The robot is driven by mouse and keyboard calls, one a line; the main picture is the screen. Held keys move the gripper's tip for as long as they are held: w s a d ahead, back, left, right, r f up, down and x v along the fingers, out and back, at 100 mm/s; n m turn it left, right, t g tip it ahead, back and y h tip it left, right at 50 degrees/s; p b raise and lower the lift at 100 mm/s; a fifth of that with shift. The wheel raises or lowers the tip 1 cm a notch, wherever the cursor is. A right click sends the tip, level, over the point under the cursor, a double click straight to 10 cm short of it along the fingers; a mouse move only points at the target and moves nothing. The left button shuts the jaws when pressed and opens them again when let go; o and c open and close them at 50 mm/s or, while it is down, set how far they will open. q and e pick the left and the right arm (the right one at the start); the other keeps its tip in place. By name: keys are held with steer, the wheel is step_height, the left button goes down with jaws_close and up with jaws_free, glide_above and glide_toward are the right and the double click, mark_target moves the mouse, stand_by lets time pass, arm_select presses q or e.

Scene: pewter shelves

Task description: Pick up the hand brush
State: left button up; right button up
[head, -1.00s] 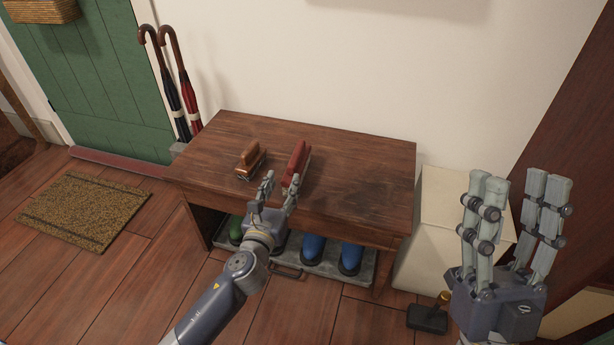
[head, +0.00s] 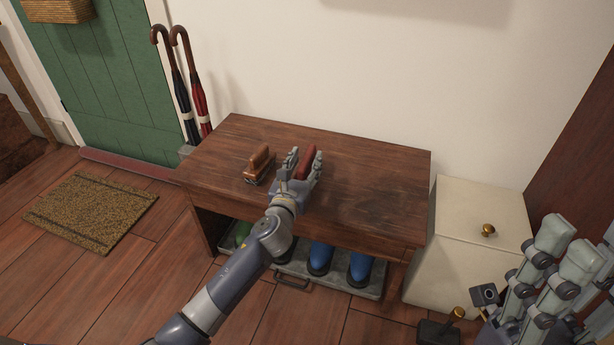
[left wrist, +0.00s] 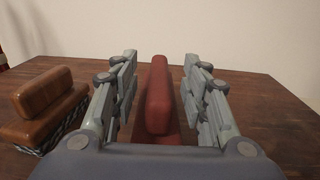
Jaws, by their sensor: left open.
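A red brush-like block with a raised handle (head: 308,155) lies on the wooden bench; it also shows in the left wrist view (left wrist: 157,95). A brown wooden brush (head: 259,167) with a raised handle lies to its left, its dark bristles showing in the left wrist view (left wrist: 42,108). My left gripper (head: 303,168) is open, with its fingers on both sides of the red one. In the left wrist view a gap shows on each side of the red handle. My right gripper (head: 582,240) is open and empty at the lower right, partly cut off.
The bench (head: 370,195) has free top to the right. Blue boots (head: 320,257) stand on a tray beneath it. A cream cabinet (head: 460,245) stands to the right, umbrellas (head: 190,95) at the back left. A doormat (head: 90,210) lies on the floor.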

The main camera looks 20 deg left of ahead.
arm_select(q)
steer(key=shift+w, duration=1.05)
jaws_close()
steer(key=shift+r, duration=0.1)
